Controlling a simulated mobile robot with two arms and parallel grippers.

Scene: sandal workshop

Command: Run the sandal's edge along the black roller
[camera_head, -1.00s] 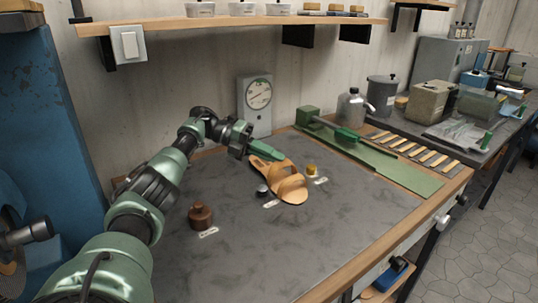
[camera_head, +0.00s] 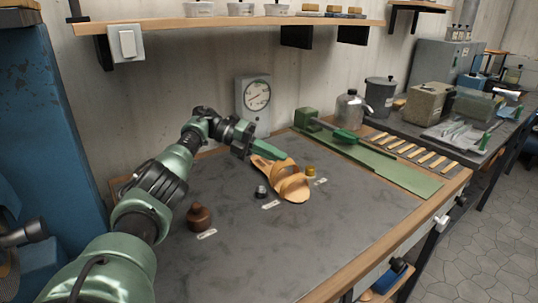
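The tan sandal (camera_head: 292,187) is in the middle of the grey worktop, its strapped end toward me. My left gripper (camera_head: 264,151), with green fingers, is at its far end and appears shut on it; the fingers' exact contact is hard to see. The small black roller (camera_head: 261,192) stands just left of the sandal, with a narrow gap between them. My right gripper is out of view.
A dial gauge (camera_head: 253,95) stands at the back wall. The worktop's front (camera_head: 300,245) is clear.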

